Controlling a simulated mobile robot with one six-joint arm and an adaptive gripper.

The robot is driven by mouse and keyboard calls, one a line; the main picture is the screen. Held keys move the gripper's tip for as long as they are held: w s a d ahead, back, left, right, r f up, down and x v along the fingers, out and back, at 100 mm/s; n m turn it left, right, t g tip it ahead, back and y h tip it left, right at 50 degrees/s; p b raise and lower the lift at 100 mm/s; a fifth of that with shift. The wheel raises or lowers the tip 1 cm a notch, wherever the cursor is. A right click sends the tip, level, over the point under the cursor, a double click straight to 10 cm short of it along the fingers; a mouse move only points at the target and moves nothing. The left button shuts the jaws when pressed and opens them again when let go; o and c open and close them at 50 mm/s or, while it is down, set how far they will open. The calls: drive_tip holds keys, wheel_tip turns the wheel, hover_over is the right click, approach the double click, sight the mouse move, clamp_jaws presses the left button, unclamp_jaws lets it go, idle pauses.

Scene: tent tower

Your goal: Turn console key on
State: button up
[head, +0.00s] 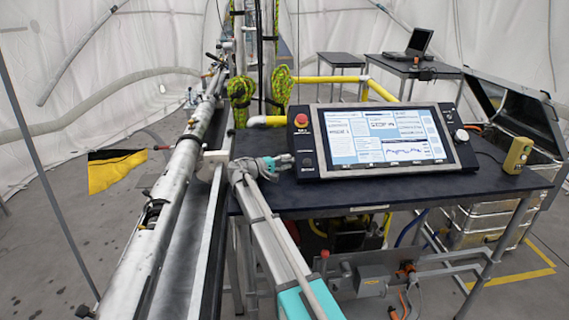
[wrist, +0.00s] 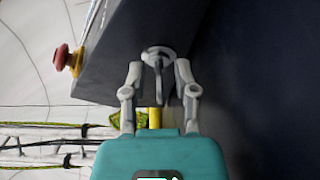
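The console (head: 380,140) is a dark slanted panel with a lit screen, on a dark table. In the wrist view its dark face (wrist: 110,70) fills the upper middle. The key (wrist: 158,80) is a thin grey tab standing out from a round metal collar (wrist: 157,52). My gripper (wrist: 159,72) is open, with one finger on each side of the key and a visible gap to the tab. In the head view my gripper (head: 288,162) is at the console's lower left corner; the key is too small to make out there.
A red emergency button (head: 301,119) sits on the console's upper left, also in the wrist view (wrist: 64,57). A long metal pipe (head: 175,185) runs left of my arm. A yellow handheld box (head: 517,155) stands on the table (head: 390,191) at right. A laptop (head: 413,45) is behind.

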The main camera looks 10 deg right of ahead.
drive_tip(key=shift+a, duration=0.15)
drive_tip(key=shift+r+n+p, duration=0.15)
drive_tip(key=shift+n+p, duration=0.25)
drive_tip(key=shift+p, duration=0.05)
